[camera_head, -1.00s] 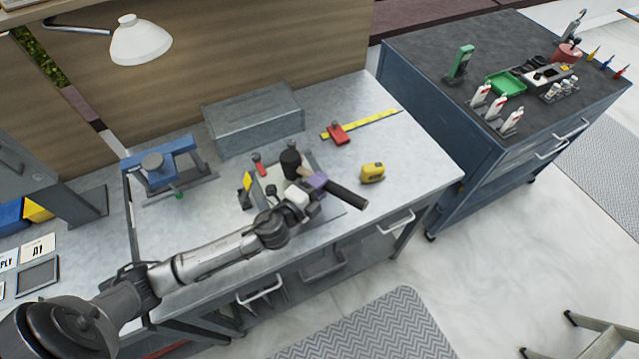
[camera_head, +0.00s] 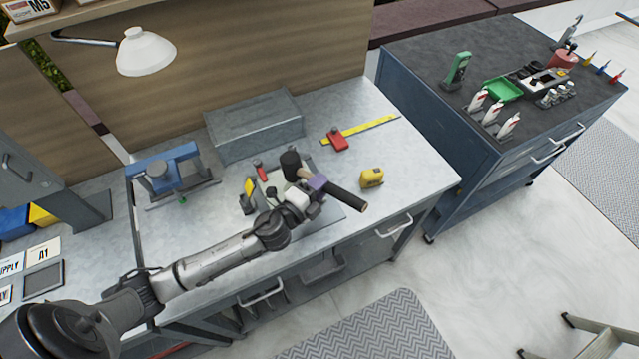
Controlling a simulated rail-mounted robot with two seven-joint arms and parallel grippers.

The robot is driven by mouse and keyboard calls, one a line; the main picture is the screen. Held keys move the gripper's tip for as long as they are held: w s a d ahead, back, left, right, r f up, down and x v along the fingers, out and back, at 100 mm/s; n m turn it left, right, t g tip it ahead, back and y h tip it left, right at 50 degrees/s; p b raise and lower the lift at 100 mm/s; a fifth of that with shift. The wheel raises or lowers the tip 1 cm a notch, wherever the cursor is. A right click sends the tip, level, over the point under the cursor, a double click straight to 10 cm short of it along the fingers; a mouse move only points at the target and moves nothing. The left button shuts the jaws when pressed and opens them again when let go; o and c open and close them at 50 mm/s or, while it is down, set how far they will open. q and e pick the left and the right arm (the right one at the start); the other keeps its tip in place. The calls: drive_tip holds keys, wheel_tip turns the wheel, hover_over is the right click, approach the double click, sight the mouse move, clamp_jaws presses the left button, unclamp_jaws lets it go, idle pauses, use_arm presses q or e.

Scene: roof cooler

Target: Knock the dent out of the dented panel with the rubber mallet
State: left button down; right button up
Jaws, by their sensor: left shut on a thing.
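My left gripper (camera_head: 312,187) is shut on the rubber mallet near the middle of the workbench. The mallet has a black head (camera_head: 290,160) and a dark handle (camera_head: 346,196) that points to the lower right. The mallet head is over or beside a light panel (camera_head: 270,184) on the bench. My gripper and forearm hide much of this panel, and I cannot make out the dent or whether the head touches the panel. My right gripper is not in view.
A grey metal box (camera_head: 254,125) stands behind. A blue press-like tool (camera_head: 163,172) is at the left. A yellow tape measure (camera_head: 372,178), a red tool (camera_head: 338,138) and a yellow ruler (camera_head: 370,127) lie to the right. A blue tool cabinet (camera_head: 440,130) stands beyond the bench's right end.

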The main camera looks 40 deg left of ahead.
use_arm(q)
wheel_tip(320, 180, down, 6)
drive_tip(key=b, duration=0.4)
drive_tip(key=shift+f, duration=0.2)
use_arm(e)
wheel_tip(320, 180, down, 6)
use_arm(q)
drive_tip(key=shift+r+p, duration=0.55)
drive_tip(key=shift+r, duration=0.3)
wheel_tip(320, 180, up, 6)
drive_tip(key=p, duration=0.6)
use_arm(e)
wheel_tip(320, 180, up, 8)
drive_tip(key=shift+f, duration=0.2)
use_arm(q)
wheel_tip(320, 180, up, 8)
drive_tip(key=p, duration=0.8)
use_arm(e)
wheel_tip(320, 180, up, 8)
